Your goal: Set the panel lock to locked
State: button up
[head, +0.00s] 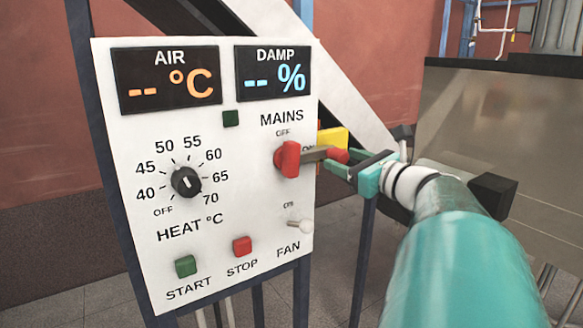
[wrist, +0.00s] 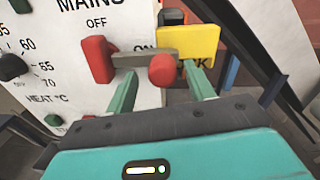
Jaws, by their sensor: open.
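The panel lock appears to be the yellow plate (head: 336,139) at the panel's right edge, partly hidden behind the mains lever in the head view. In the wrist view the yellow plate (wrist: 190,42) stands at upper right, above partly hidden lettering ending in "K". The mains switch has a red hub (head: 288,159) and a grey lever (wrist: 144,60) pointing right, with a red end knob (wrist: 162,70). My gripper (head: 348,163) is open, its teal fingers to either side of the red end knob. The right finger of my gripper (wrist: 161,72) reaches just below the yellow plate. Contact cannot be told.
The white panel (head: 215,250) carries a heat dial (head: 186,181), a green start button (head: 186,266), a red stop button (head: 242,246) and a fan toggle (head: 300,226). A diagonal white beam (head: 310,70) runs behind it. A large metal box (head: 500,120) stands at right.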

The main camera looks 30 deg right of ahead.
jog(key=s, duration=1.2)
jog(key=shift+d, duration=0.45)
jog(key=shift+f, duration=0.1)
